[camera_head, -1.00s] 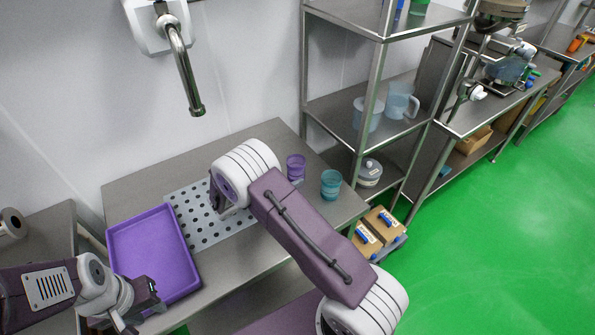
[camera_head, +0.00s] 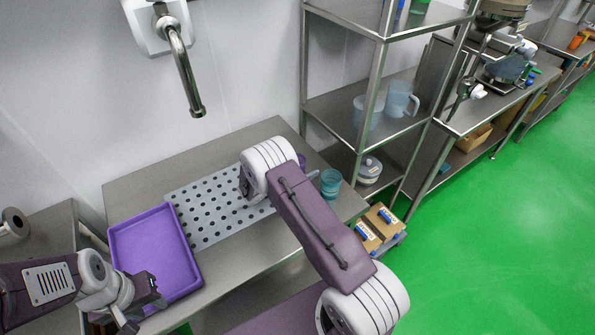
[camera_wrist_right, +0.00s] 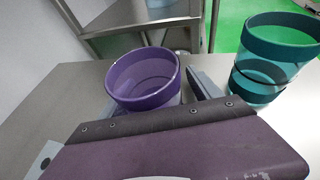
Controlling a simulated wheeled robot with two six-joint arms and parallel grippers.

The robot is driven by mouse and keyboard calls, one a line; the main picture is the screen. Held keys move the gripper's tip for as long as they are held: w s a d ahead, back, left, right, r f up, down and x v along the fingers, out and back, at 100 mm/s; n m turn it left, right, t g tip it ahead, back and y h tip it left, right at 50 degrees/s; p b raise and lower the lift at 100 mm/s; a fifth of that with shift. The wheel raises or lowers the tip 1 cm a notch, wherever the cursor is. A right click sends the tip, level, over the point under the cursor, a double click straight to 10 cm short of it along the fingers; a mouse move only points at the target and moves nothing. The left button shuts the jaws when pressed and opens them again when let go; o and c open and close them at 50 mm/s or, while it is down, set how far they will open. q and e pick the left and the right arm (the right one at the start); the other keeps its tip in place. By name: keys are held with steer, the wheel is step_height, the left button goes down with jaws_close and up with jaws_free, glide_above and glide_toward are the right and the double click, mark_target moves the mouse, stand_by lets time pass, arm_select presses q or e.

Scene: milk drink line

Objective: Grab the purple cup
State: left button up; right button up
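The purple cup (camera_wrist_right: 143,78) stands upright on the steel table in the right wrist view. In the head view only a sliver of the purple cup (camera_head: 302,159) shows past my right arm. My right gripper (camera_wrist_right: 152,88) has a grey finger on either side of the cup, with a visible gap at the right finger. It looks open around the cup; its lower part is hidden by the gripper body.
A teal cup (camera_head: 330,184), which looks like a stack in the wrist view (camera_wrist_right: 270,55), stands close right of the purple cup. The perforated plate (camera_head: 205,215) and purple tray (camera_head: 155,255) lie left. A steel shelf rack (camera_head: 372,95) stands behind right.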

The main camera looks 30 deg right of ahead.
steer(key=c, duration=1.1)
step_height(320, 180, up, 10)
